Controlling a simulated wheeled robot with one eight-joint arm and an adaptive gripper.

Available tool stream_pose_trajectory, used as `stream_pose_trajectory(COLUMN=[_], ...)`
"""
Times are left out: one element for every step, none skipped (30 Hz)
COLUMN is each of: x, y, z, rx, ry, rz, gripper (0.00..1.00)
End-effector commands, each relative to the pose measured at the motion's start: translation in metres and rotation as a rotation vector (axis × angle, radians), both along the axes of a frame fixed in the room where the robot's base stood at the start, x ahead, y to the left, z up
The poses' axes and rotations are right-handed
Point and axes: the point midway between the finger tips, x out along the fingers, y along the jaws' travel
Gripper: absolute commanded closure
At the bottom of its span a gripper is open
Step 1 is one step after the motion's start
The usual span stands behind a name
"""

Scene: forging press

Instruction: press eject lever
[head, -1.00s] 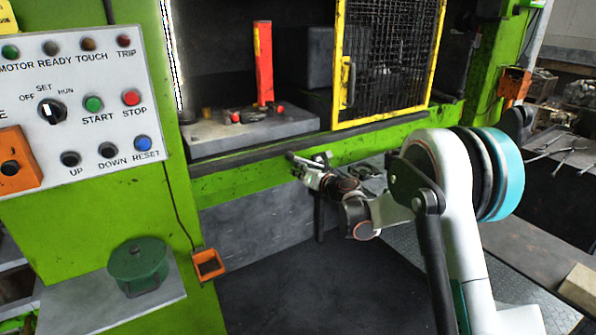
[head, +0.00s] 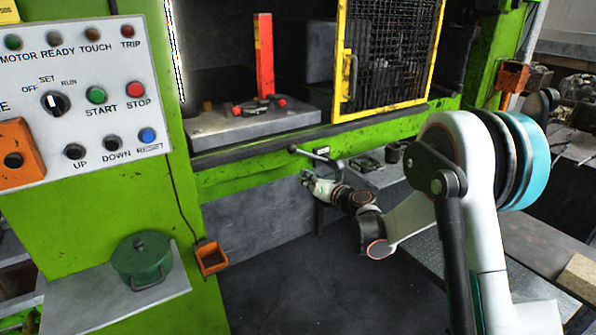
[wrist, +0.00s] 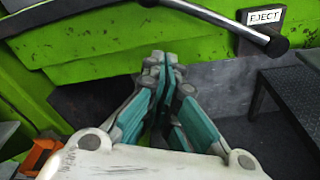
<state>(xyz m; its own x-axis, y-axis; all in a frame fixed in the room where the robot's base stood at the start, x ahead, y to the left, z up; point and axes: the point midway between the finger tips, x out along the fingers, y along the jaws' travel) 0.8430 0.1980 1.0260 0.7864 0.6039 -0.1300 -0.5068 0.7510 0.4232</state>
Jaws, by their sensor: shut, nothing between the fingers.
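The eject lever (head: 309,154) is a thin metal rod with a dark end, on the green front beam of the press, beside a small EJECT label (head: 323,150). In the wrist view the lever (wrist: 215,18) crosses the top of the picture and its black-ended tip lies just under the EJECT label (wrist: 263,17). My gripper (head: 307,177) is below the lever, apart from it in the head view.
A control panel (head: 75,85) is at the left, with a green pot (head: 142,262) on a shelf below. The yellow mesh guard (head: 388,50) stands above the beam. A dark table (head: 375,178) is behind my wrist. Floor in front is clear.

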Motion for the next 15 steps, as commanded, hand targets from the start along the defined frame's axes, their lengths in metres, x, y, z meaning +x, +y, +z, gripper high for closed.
stream_pose_trajectory(x=[-0.006, -0.009, -0.013, -0.015, -0.017, -0.019, -0.02, -0.021, -0.022, -0.023, -0.023, -0.023, -0.023, -0.023, -0.023], y=[-0.006, -0.008, -0.011, -0.013, -0.015, -0.016, -0.017, -0.017, -0.018, -0.018, -0.018, -0.018, -0.018, -0.018, -0.018], z=[0.003, 0.003, 0.003, 0.003, 0.003, 0.003, 0.003, 0.003, 0.003, 0.003, 0.003, 0.003, 0.003, 0.003, 0.003], rx=[0.0, 0.0, 0.0, -0.001, 0.0, 0.0, -0.001, -0.001, -0.001, -0.001, -0.001, -0.001, -0.001, -0.001, -0.001], ry=[0.0, 0.0, 0.0, 0.001, 0.0, 0.0, 0.0, 0.0, 0.0, 0.0, 0.0, 0.0, 0.0, 0.0, 0.0], rz=[-0.002, -0.002, -0.002, -0.002, -0.001, -0.001, -0.001, -0.001, -0.001, -0.001, -0.001, -0.001, -0.001, -0.001, -0.001], gripper=[1.0, 1.0, 1.0, 1.0, 1.0, 1.0, 1.0, 1.0, 1.0, 1.0, 1.0, 1.0, 1.0, 1.0, 1.0])
